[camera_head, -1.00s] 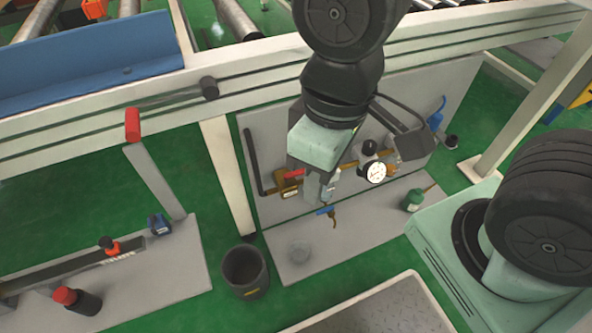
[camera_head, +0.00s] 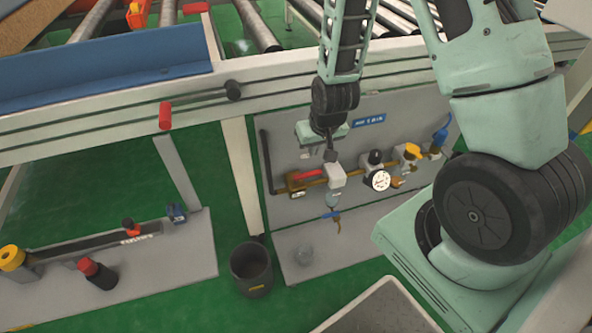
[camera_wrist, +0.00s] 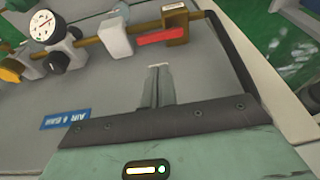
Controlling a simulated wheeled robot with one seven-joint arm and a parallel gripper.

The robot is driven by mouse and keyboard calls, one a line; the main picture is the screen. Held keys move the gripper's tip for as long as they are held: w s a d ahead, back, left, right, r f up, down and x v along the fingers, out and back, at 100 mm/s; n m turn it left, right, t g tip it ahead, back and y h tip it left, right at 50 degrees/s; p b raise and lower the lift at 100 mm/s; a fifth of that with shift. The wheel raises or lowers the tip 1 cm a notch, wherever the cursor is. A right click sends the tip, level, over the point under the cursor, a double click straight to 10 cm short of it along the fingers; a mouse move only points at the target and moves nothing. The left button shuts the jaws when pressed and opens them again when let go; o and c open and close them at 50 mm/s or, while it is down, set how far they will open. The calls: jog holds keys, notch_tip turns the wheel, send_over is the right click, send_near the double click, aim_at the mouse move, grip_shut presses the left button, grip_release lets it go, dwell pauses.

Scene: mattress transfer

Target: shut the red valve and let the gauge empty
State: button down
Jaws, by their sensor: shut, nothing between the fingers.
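The red valve handle (camera_head: 310,176) sits on a brass body at the left end of the pipe on the grey panel. It lies roughly along the pipe. In the wrist view the red handle (camera_wrist: 163,36) is just beyond my fingertips, apart from them. The white round gauge (camera_head: 380,181) is on the same pipe, right of the valve; it also shows in the wrist view (camera_wrist: 42,33). Its needle is too small to read. My gripper (camera_head: 330,156) is above the pipe, near the panel; in the wrist view its fingers (camera_wrist: 158,70) are together and empty.
A white filter body (camera_head: 332,178) stands between valve and gauge, with a blue drain lever below. A yellow knob (camera_head: 413,151) is farther right. A black bent pipe (camera_head: 265,160) runs down the panel's left. A dark bucket (camera_head: 251,268) stands on the floor.

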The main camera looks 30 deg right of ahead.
aim_at(315, 171)
jog(key=d+b+x, duration=0.1)
jog(key=b+x, duration=0.2)
jog(key=x, duration=0.8)
jog(key=shift+d+f, duration=0.2)
jog(key=shift+d, duration=0.15)
jog(key=shift+s+r+m+h, duration=0.1)
jog(key=shift+s+m+h, duration=0.25)
jog(key=shift+m, duration=0.35)
jog(key=shift+s+a+r+m+h+p, duration=0.15)
jog(key=shift+s+m+h+p, duration=0.3)
jog(key=shift+m+p, duration=0.7)
jog(key=s+a+m+g+h+p, duration=0.1)
jog(key=s+a+m+g+p, duration=0.2)
jog(key=m+p, duration=0.7)
jog(key=shift+s+a+h+p, duration=0.35)
jog(key=shift+s+a, duration=0.25)
jog(key=shift+a, duration=0.6)
jog(key=shift+a+f+m, duration=0.25)
